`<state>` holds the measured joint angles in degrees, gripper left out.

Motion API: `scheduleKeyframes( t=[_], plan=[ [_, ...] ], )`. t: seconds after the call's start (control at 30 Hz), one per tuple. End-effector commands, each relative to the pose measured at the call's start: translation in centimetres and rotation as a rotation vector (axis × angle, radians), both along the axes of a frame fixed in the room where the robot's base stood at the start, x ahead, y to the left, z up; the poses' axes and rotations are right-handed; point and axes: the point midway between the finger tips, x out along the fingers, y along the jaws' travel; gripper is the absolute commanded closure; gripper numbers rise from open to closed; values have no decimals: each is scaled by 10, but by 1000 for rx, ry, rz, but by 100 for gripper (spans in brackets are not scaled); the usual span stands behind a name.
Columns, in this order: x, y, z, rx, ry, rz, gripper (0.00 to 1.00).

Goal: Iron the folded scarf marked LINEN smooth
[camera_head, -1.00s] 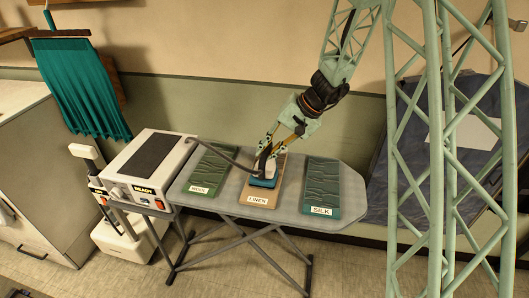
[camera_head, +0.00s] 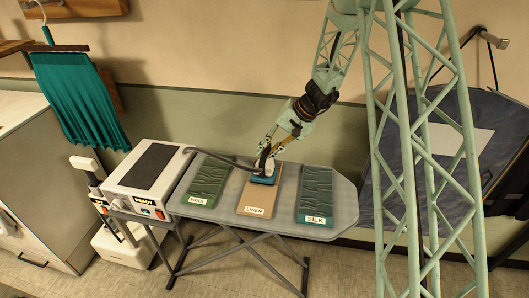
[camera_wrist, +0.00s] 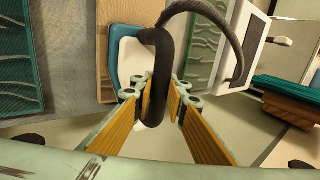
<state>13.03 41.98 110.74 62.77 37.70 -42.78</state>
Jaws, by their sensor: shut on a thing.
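The scarf marked LINEN (camera_head: 258,198) is a tan folded strip in the middle of the ironing board (camera_head: 228,207). Its bare near part looks flat, without the dark creases of its neighbours. A white iron with a blue base (camera_head: 263,180) rests on or just over its far part and hides what is beneath. My gripper (camera_head: 270,157) is shut on the iron's dark handle. In the wrist view my gripper (camera_wrist: 160,98) closes around that handle, with the iron's blue and white body (camera_wrist: 127,60) beyond it over the tan scarf (camera_wrist: 105,60).
The creased green WOOL scarf (camera_head: 206,180) lies left of LINEN, and the creased SILK scarf (camera_head: 316,193) lies right. A hose (camera_head: 215,154) runs from the iron to the white station marked READY (camera_head: 150,168). A teal cloth (camera_head: 80,100) hangs at the left wall.

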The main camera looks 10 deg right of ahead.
Motion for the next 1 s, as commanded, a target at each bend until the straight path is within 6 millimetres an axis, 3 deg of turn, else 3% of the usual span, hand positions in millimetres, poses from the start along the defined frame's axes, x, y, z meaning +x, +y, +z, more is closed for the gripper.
scheduleKeyframes(
  t=[0.2, 1.0],
  plan=[
    [11, -5, 3, 1, -1, -1, 100],
    [-35, 17, -2, 0, -2, 0, 100]
  ],
)
